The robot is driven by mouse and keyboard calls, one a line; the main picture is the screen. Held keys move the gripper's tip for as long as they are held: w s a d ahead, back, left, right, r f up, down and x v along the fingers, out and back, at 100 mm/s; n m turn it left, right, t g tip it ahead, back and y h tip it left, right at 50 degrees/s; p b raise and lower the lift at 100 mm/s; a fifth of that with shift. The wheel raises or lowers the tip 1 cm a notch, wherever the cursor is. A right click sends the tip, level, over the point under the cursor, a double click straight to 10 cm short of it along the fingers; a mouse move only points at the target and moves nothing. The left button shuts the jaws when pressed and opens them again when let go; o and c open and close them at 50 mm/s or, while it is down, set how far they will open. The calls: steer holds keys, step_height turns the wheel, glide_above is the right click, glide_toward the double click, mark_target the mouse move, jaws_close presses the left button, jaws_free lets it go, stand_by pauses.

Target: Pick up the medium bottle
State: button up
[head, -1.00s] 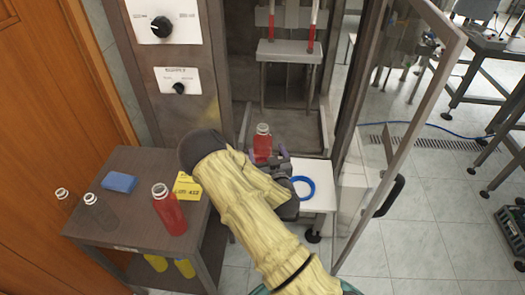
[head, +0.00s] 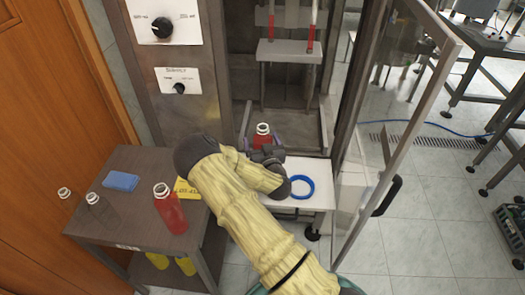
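A red bottle (head: 262,137) with a pale neck stands upright inside the machine's bay, at the left of the white platform. My gripper (head: 262,150) is at this bottle, and its dark body hides the bottle's lower part. A fingertip shows by the bottle's right side, but whether the fingers touch it is hidden. Another red bottle (head: 169,210) stands on the brown side table, nearer to me. A clear grey bottle (head: 102,211) stands to its left, and another pale bottle neck (head: 64,193) shows at the table's left edge. Which one is the medium bottle is not clear.
The side table (head: 140,165) also carries a blue block (head: 121,181) and a yellow sign (head: 186,189), partly behind my arm. A blue ring (head: 302,187) lies on the white platform (head: 300,206). The glass door (head: 400,120) stands open at right. Yellow items sit on the lower shelf.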

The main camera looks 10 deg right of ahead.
steer(key=shift+c, duration=0.2)
steer(key=c, duration=1.4)
steer(key=shift+c, duration=0.2)
steer(key=shift+r, duration=0.1)
step_height(320, 180, up, 10)
